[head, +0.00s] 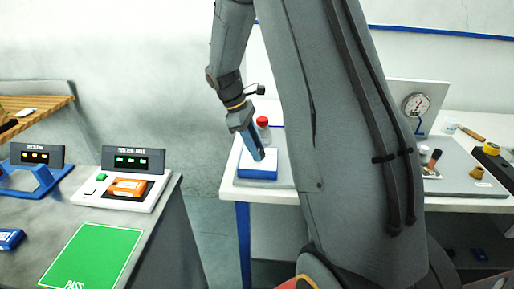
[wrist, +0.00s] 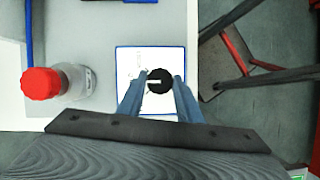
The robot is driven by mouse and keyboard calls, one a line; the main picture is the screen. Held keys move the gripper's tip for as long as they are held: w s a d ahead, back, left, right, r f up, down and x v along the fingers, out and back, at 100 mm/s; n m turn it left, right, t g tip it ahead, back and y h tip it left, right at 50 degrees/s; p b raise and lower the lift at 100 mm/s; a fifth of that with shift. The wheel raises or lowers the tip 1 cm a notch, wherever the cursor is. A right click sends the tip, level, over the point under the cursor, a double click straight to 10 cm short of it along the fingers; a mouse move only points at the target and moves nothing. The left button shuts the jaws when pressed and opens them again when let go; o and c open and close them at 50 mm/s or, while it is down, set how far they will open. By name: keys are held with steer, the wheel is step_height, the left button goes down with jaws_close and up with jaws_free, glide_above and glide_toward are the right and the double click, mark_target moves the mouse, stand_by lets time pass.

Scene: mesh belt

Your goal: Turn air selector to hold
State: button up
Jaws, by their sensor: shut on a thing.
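The air selector is a black round knob (wrist: 160,81) with a white pointer line, on a white panel (wrist: 130,62) with a blue edge. The pointer lies roughly level and points left in the wrist view; the panel's lettering is too small to read. My gripper (wrist: 160,84) has one finger on each side of the knob and is shut on it. In the head view my gripper (head: 257,156) comes down onto the panel's blue-sided box (head: 258,173), and the knob is hidden there.
A bottle with a red cap (wrist: 41,83) stands left of the panel. A pressure gauge (head: 416,104) and small parts sit on the bench at right. A scale-like device (head: 130,187) and a green PASS mat (head: 92,255) are on the left table.

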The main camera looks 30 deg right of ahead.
steer(key=shift+s, duration=0.1)
stand_by(0.3)
steer(key=o, duration=1)
steer(key=shift+o, duration=0.2)
steer(key=b+v, duration=0.2)
steer(key=v, duration=0.6)
steer(key=shift+f, duration=0.1)
